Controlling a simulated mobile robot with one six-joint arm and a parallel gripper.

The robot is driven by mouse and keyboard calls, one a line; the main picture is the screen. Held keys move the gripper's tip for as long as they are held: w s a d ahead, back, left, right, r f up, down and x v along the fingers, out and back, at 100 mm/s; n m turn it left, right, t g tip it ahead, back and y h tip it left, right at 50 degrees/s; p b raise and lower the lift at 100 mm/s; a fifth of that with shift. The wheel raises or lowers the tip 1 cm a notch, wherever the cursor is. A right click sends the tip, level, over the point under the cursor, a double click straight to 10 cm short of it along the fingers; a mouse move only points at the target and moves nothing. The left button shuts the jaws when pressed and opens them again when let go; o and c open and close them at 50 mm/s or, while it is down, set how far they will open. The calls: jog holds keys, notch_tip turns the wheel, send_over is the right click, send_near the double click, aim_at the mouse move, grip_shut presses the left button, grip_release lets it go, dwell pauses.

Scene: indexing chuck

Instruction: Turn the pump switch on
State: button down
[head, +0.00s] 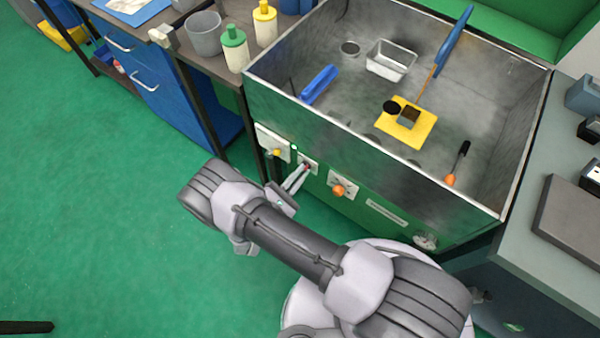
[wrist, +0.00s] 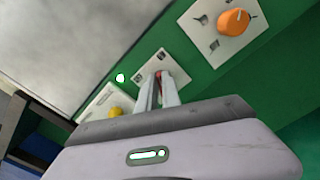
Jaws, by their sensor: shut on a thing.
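The tank's green front panel carries a small white plate (wrist: 171,71) with a red switch (wrist: 158,73), which looks like the pump switch. My gripper (wrist: 157,84) reaches the plate with its two fingers close together. The red part shows at the fingertips, and they are shut on it. The fingers hide most of the switch, so its position cannot be told. In the head view my gripper (head: 302,172) meets the panel at the same plate (head: 309,161). A small light (head: 294,147) beside the plate glows green; it also shows in the wrist view (wrist: 120,78).
An orange knob (head: 338,190) is right of the switch and a yellow knob (head: 275,152) left of it, both close to my fingers. A gauge (head: 425,241) is farther right. The metal tank (head: 330,112) rises above; open green floor (head: 110,220) lies left.

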jog(key=c, duration=1.5)
grip_release()
jog(key=shift+c, duration=0.2)
jog(key=shift+s, duration=0.1)
jog(key=p+v, duration=0.2)
jog(key=v, duration=1.5)
jog(key=shift+s+a, duration=0.1)
jog(key=shift+a, duration=0.05)
